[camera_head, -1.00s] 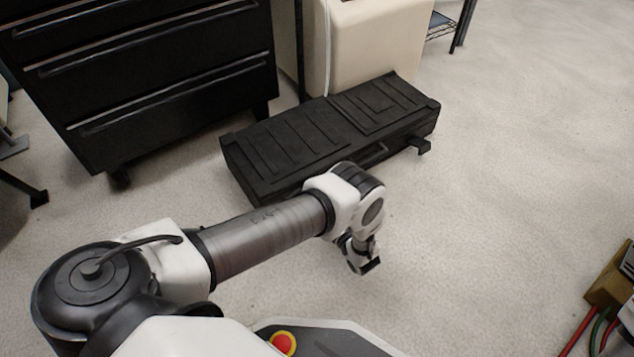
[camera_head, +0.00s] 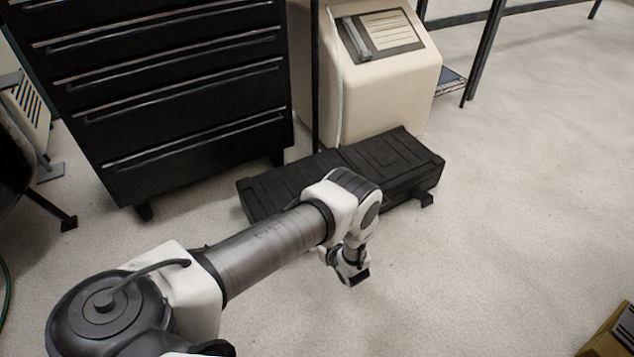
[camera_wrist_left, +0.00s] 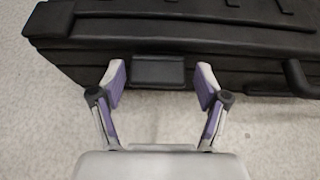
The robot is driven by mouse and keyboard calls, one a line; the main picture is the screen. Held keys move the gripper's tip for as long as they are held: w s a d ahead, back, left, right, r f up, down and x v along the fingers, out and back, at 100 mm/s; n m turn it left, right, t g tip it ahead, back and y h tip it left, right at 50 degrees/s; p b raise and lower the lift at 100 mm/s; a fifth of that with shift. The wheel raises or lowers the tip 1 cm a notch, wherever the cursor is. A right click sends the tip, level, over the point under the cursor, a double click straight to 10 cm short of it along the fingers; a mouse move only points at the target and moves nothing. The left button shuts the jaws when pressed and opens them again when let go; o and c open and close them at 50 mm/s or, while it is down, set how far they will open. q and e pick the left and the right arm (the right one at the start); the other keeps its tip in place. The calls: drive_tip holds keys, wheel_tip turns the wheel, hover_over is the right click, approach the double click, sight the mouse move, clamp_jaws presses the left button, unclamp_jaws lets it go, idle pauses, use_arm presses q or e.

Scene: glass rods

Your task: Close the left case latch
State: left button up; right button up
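A black case (camera_head: 380,150) lies flat on the floor with its lid down. Its front also fills the top of the left wrist view (camera_wrist_left: 230,35). The left latch (camera_wrist_left: 158,70) is a dark rectangular plate on the case's front, between my fingertips in the picture; whether it touches the case face or stands out is hard to tell. It is hidden behind my arm in the head view. My left gripper (camera_wrist_left: 160,86) is open and empty, in front of the latch; it also shows in the head view (camera_head: 352,274). The right latch (camera_head: 425,199) sticks out from the case front.
A case handle (camera_wrist_left: 298,76) is right of the latch. A black drawer cabinet (camera_head: 180,90) and a beige machine (camera_head: 385,70) stand behind the case. A wooden box (camera_head: 605,335) is at the lower right.

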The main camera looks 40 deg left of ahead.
use_arm(q)
drive_tip(key=shift+s, duration=0.1)
drive_tip(key=v, duration=1.2)
